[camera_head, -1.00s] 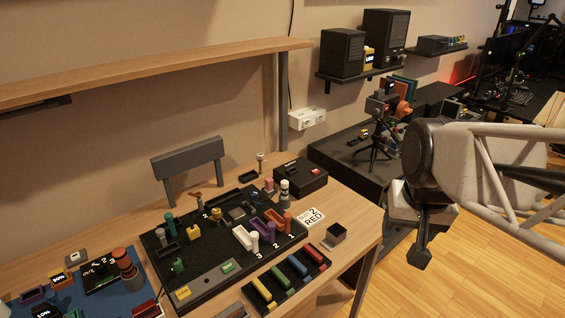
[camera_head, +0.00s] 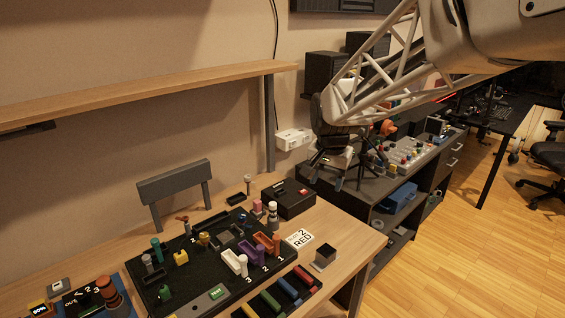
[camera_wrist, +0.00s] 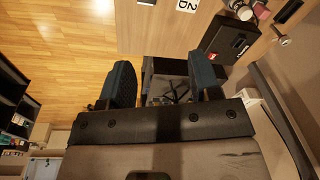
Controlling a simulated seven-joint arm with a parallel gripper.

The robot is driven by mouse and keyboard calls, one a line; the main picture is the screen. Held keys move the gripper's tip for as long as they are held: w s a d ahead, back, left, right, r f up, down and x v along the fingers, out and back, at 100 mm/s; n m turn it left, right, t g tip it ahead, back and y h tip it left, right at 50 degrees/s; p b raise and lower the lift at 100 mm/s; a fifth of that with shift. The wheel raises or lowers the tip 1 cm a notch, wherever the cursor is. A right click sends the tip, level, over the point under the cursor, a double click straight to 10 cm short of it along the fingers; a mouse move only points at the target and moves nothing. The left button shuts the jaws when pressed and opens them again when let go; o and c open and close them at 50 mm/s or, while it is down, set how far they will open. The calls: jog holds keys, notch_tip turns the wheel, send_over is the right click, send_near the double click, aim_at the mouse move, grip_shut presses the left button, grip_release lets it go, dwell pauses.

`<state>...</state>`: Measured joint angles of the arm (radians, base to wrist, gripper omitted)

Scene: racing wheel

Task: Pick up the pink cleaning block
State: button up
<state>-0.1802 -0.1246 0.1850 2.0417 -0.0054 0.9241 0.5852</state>
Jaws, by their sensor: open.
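A small pink block (camera_head: 257,207) stands on the wooden table in the head view, at the front left of a black box and beside a white-and-dark cylinder. A pinkish thing (camera_wrist: 262,12) at the top right of the wrist view seems to be the same block, partly cut off. My gripper (camera_wrist: 163,84) shows two dark fingers spread apart with nothing between them. In the head view my gripper (camera_head: 338,172) hangs beyond the table's right end, to the right of the black box and well apart from the block.
The black box (camera_head: 289,199) with a red switch stands behind the block. A black board (camera_head: 205,262) with pegs and coloured trays lies to the left. A white card (camera_head: 299,239) and a dark cube (camera_head: 325,254) lie near the right edge. A wooden shelf (camera_head: 150,90) overhangs the table's back.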

jog(key=w+a+f+m, duration=0.1)
jog(key=w+a+f, duration=0.35)
jog(key=w, duration=0.25)
jog(key=w+a+f+m, duration=0.1)
jog(key=w+a+f, duration=0.2)
jog(key=w+a, duration=0.25)
jog(key=m+g, duration=0.1)
jog(key=m, duration=0.1)
send_over(257, 201)
jog(key=f, duration=1.2)
jog(key=shift+s+d, duration=0.15)
jog(key=shift+d, duration=0.25)
jog(key=shift+w+a+f, duration=0.2)
jog(key=shift+a+f, duration=0.1)
jog(key=shift+f, duration=1.3)
jog(key=shift+a+f, duration=0.1)
jog(key=shift+f, duration=2.45)
